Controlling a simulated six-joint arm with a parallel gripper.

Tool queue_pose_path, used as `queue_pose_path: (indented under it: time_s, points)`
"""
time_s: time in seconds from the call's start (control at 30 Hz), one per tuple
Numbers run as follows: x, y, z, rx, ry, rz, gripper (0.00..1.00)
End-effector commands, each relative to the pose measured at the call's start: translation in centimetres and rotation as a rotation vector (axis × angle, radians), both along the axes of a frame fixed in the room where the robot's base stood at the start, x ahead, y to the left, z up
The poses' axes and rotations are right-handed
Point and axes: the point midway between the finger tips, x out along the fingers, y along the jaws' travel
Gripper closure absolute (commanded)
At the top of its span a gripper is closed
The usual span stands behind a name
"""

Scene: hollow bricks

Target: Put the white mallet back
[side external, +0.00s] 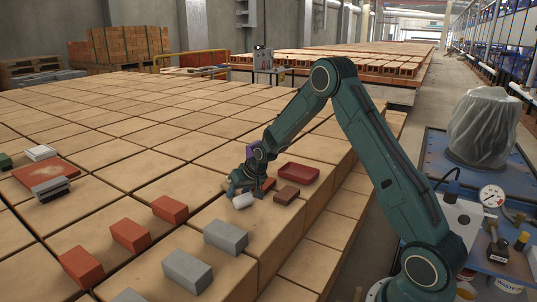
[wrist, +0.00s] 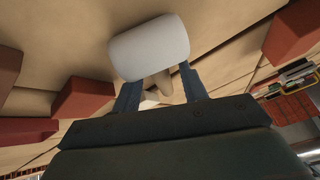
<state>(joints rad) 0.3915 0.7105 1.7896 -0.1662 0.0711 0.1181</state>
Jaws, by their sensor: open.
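The white mallet is near the front edge of the brick-topped surface; its pale head (side external: 243,201) shows in the side view just in front of my gripper (side external: 240,187). In the wrist view the white head (wrist: 150,47) lies just beyond the fingertips, and a short part of the tan handle shows between the fingers. My gripper (wrist: 160,82) is open, with one finger on each side of the handle. I cannot tell whether either finger touches it. The rest of the handle is hidden by my gripper.
A red tray (side external: 300,173) and a brown brick (side external: 287,195) are close on the right. Red bricks (side external: 130,235) and grey bricks (side external: 226,236) stand in rows at the front left. A brush (side external: 50,188) and a red board (side external: 46,172) lie far left. The middle of the surface is clear.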

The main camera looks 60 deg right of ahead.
Motion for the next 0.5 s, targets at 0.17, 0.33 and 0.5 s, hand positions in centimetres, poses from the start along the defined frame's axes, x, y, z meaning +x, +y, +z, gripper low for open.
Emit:
queue_pose_path:
  time_s: [0.17,0.33,0.5]
  points:
    - [-0.3,0.0,0.8,0.000,-0.001,0.000,0.57]
    - [-1.1,0.1,2.0,-0.001,-0.003,-0.001,0.57]
    - [-2.3,0.1,3.8,-0.001,-0.003,-0.001,0.57]
